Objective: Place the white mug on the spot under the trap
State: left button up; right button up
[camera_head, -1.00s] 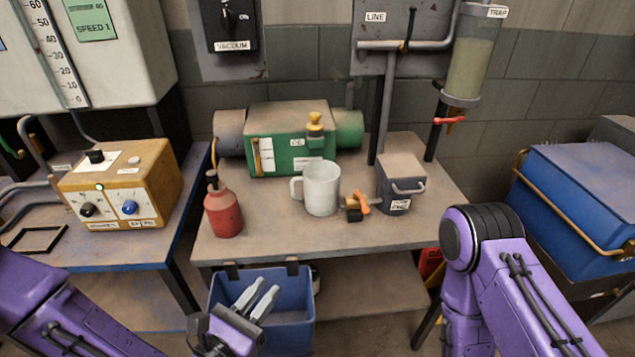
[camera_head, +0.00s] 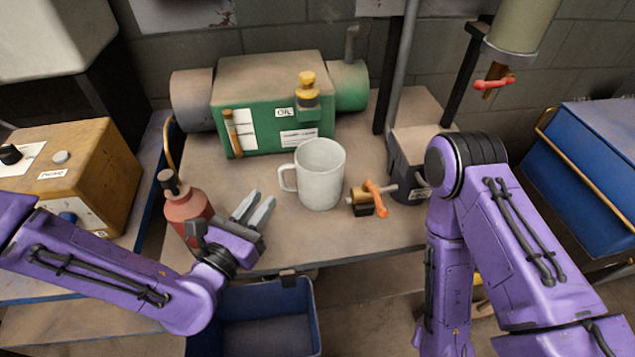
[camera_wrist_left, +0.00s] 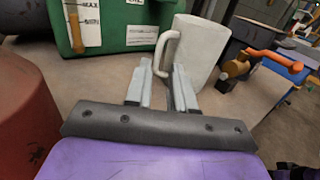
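The white mug (camera_head: 320,175) stands upright on the bench, its handle towards the left. My left gripper (camera_head: 261,199) is open and empty, low over the bench just left of the mug. In the left wrist view, the open fingers (camera_wrist_left: 161,68) point at the mug (camera_wrist_left: 199,50), with its handle between and beyond the tips; contact cannot be told. The trap (camera_head: 522,27), a cloudy cylinder with a red-handled valve (camera_head: 494,81), hangs at the upper right. No marked spot is visible below it; my right arm covers part of that area. My right gripper is out of view.
A green oil pump (camera_head: 270,105) is at the back. A brass valve with an orange handle (camera_head: 374,197) and a dark box (camera_head: 408,160) stand right of the mug. A blue bin (camera_head: 262,318) hangs in front.

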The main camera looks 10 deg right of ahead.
pick_arm(q)
jog(key=w+b, duration=0.1)
jog(key=b, duration=0.1)
jog(key=w+d+f+b, duration=0.1)
jog(key=b, duration=0.1)
jog(key=shift+r, duration=0.15)
jog(key=shift+w+d+r, duration=0.15)
jog(key=shift+w+d, duration=0.05)
jog(key=shift+d, duration=0.05)
jog(key=x, duration=0.4)
jog(key=shift+w+d+p, duration=0.25)
jog(key=shift+w+p, duration=0.05)
jog(key=shift+p, duration=0.1)
jog(key=shift+s+a, duration=0.1)
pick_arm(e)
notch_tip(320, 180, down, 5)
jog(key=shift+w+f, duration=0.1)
pick_arm(q)
grip_shut()
